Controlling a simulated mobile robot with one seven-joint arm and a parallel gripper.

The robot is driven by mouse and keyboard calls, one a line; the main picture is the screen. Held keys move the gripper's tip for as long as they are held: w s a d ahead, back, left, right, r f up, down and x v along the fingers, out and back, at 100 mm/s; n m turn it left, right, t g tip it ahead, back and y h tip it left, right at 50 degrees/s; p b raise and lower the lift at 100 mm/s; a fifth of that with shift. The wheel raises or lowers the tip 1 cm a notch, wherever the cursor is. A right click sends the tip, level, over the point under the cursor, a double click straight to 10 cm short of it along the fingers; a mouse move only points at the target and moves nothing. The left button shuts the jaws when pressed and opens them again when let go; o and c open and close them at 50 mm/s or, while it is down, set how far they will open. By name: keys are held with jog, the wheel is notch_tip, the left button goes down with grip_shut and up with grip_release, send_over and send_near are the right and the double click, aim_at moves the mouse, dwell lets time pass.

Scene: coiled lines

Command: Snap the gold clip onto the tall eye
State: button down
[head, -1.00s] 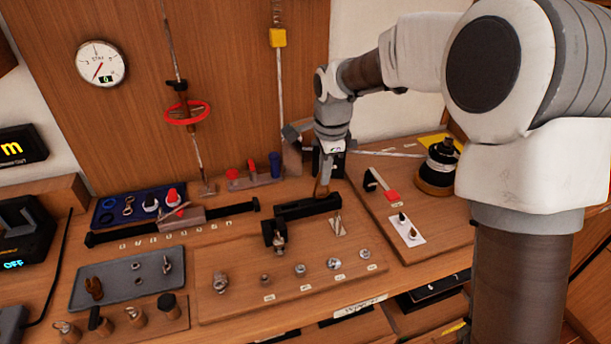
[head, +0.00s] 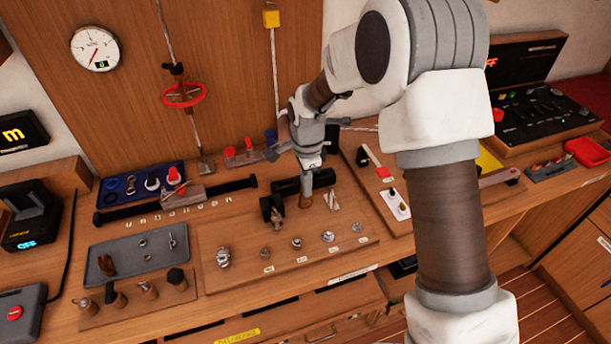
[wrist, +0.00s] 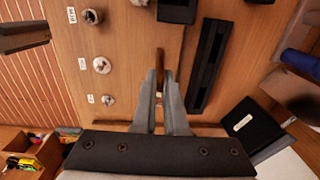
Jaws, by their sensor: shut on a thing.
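My gripper (head: 308,182) points down over the wooden fittings board (head: 240,282), in front of the black bar. It is shut on a brownish-gold piece, which I take for the gold clip (head: 305,202); it hangs below the fingertips. In the wrist view the gripper (wrist: 163,84) holds the clip (wrist: 160,62) edge-on, so its opening cannot be seen. Small metal fittings stand in a row on the board, among them a ringed one (head: 222,257) and a round one (head: 328,237). Which is the tall eye I cannot tell. The clip appears apart from them.
A black bar (wrist: 209,65) lies close beside the clip in the wrist view, with a black block (wrist: 178,10) at the top. A red-handled lever (head: 378,164) stands right.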

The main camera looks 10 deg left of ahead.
jog(key=shift+w+d+r+p, duration=0.15)
jog(key=shift+w+d, duration=0.15)
jog(key=shift+d, duration=0.3)
jog(key=shift+w+d+f+p, duration=0.15)
jog(key=shift+w+d, duration=0.15)
jog(key=shift+d, duration=0.3)
jog(key=shift+w+d, duration=0.4)
jog(key=shift+d, duration=0.45)
jog(key=shift+w+d+b, duration=0.2)
jog(key=shift+w+d, duration=0.1)
jog(key=shift+d, duration=0.3)
jog(key=shift+w+d+b, duration=0.2)
jog(key=shift+w+d, duration=0.05)
jog(key=shift+d, duration=0.35)
jog(key=shift+w+d+r, duration=0.15)
jog(key=shift+d+r, duration=0.25)
jog(key=shift+r, duration=0.15)
jog(key=shift+a+r+p, duration=0.1)
jog(key=shift+r+p, duration=0.1)
jog(key=shift+p, duration=0.2)
jog(key=shift+a+r, duration=0.2)
jog(key=shift+r, duration=0.35)
dwell(0.4)
jog(key=c, duration=0.9)
grip_release()
